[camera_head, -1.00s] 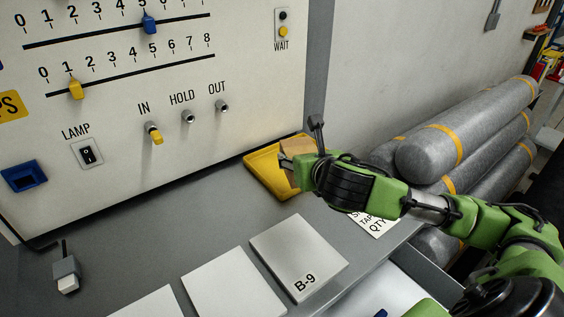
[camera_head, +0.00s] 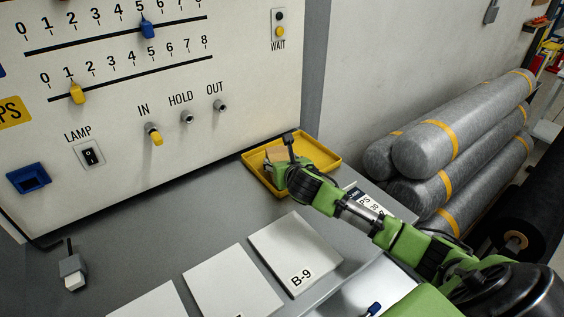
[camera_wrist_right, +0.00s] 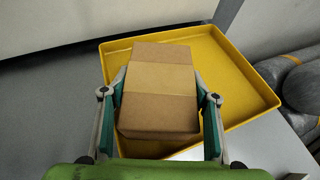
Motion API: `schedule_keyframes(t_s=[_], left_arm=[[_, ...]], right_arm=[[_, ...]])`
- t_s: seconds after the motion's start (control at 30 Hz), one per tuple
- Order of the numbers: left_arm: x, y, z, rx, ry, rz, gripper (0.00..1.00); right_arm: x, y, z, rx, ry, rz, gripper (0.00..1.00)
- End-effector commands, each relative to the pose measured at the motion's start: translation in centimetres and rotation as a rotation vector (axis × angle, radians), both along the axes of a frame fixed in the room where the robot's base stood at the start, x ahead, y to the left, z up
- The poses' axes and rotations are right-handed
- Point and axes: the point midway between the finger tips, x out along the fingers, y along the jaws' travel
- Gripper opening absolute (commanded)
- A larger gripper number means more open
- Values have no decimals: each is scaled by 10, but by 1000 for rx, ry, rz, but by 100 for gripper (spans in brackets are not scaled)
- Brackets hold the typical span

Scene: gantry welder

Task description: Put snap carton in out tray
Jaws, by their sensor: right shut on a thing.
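The snap carton (camera_wrist_right: 158,105) is a brown cardboard box with a lighter tape band. My right gripper (camera_wrist_right: 160,100) is shut on it, one finger on each side. In the head view the carton (camera_head: 276,154) shows only in part behind the right gripper (camera_head: 283,163). The yellow out tray (camera_head: 325,160) lies at the back right of the grey bench, and the carton is over it. In the right wrist view the tray (camera_wrist_right: 235,75) spreads below and around the carton. I cannot tell whether the carton touches the tray floor. My left gripper is not in view.
A white panel (camera_head: 120,80) with sliders, switches and plugs stands behind the bench. White plates, one marked B-9 (camera_head: 297,255), lie at the bench front. A grey plug (camera_head: 71,272) lies at the left. Grey rolls (camera_head: 440,150) are stacked right of the bench.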

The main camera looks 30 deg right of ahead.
Motion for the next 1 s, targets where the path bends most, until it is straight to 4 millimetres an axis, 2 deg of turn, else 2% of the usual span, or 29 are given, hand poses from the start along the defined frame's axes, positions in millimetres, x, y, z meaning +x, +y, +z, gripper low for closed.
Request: schedule_keyframes(t_s=[0.1,0.47,0.5,0.53,1.0], left_arm=[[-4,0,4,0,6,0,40],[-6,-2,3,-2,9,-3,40],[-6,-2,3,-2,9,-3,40],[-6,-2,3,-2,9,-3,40],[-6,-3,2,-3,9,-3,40]], right_arm=[[1,0,-7,1,-4,0,19],[1,0,-11,-2,-6,1,19],[0,0,-12,-2,-4,0,65],[0,0,-12,-1,-4,0,72],[-4,1,-7,-2,-3,0,72]])
